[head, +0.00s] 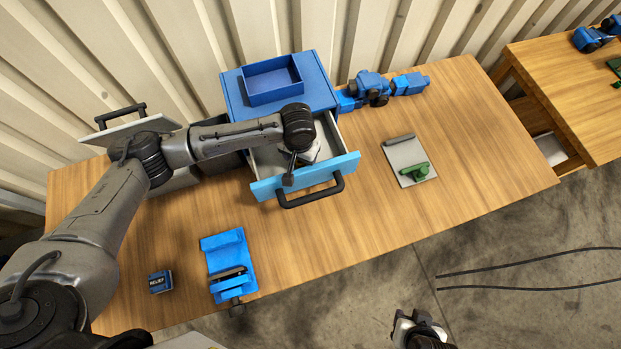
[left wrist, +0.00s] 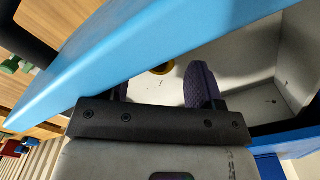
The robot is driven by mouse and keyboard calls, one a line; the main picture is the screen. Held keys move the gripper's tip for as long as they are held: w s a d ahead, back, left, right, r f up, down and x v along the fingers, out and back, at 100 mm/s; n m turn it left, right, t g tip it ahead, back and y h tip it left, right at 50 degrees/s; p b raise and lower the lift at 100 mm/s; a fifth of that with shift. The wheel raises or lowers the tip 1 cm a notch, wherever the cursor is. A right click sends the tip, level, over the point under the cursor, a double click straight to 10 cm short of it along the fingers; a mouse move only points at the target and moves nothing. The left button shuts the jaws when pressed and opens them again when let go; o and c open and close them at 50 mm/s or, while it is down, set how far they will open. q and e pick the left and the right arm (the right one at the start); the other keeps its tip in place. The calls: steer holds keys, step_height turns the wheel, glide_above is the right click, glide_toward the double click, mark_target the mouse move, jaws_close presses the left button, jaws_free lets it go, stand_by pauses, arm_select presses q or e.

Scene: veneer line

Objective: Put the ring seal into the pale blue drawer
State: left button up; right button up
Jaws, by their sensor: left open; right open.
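The pale blue drawer (head: 328,172) is pulled open from a blue cabinet, its black handle facing the front of the bench. My left gripper (head: 303,153) is down at the open drawer, behind its front panel. In the left wrist view its purple-padded fingers (left wrist: 162,88) are apart with nothing between them. A small yellow ring with a dark middle (left wrist: 163,68), which looks like the ring seal, lies on the drawer's pale floor just beyond the fingers, partly cut off by the drawer front. My right gripper (head: 418,322) is at the bottom edge, away from the bench.
A blue tray (head: 273,98) sits on the cabinet. A grey handled unit (head: 125,128) stands left, partly behind my left arm. A blue vise (head: 224,255) and a small box marked RELIEF (head: 160,282) are in front. A blue valve assembly (head: 372,86) and a grey plate (head: 403,153) with a green part lie right.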

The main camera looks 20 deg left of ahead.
arm_select(q)
step_height(320, 180, up, 14)
stand_by(0.7)
steer(key=shift+f, duration=0.1)
